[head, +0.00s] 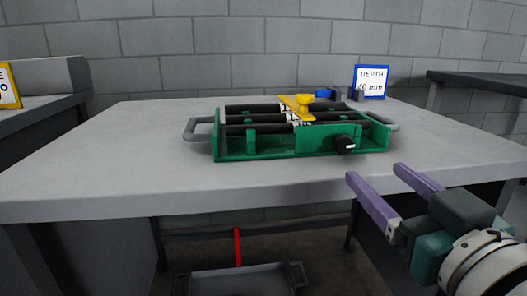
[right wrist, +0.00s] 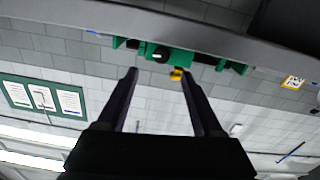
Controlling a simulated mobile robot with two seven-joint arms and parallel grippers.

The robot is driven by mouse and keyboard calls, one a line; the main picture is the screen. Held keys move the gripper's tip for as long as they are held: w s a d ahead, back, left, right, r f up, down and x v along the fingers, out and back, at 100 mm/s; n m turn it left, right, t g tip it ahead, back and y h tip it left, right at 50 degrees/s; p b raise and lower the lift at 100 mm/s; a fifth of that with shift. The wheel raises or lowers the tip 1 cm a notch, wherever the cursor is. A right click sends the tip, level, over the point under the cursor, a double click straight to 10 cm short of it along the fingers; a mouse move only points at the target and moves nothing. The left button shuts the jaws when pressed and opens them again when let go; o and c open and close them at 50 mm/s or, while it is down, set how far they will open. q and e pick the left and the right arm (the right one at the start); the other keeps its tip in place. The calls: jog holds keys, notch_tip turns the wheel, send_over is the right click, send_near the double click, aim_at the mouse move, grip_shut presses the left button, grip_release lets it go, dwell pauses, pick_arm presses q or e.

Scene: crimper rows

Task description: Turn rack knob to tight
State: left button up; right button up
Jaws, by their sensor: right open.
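The green rack (head: 250,148) sits on the grey table and holds several black rods. Its black knob (head: 345,145) with a white mark is on the front face, right of the middle. The knob also shows in the right wrist view (right wrist: 160,54), ahead of the fingers. A yellow clamp bar with a yellow knob (head: 300,104) lies across the rods. My right gripper (head: 377,180) has purple fingers, is open and empty, and is in front of the table edge, right of and nearer than the black knob, apart from it. My left gripper is not in view.
A blue-framed sign reading DEPTH 40 mm (head: 371,80) stands at the back right. A grey tray (head: 240,282) with a red upright bar (head: 238,246) is below the table.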

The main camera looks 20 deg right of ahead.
aim_at(346, 148)
jog(key=b+x, duration=0.3)
jog(key=x, duration=0.5)
jog(key=shift+a+f, duration=0.1)
jog(key=shift+a, duration=0.05)
jog(key=shift+w+b, duration=0.35)
jog(key=shift+w, duration=0.05)
grip_shut()
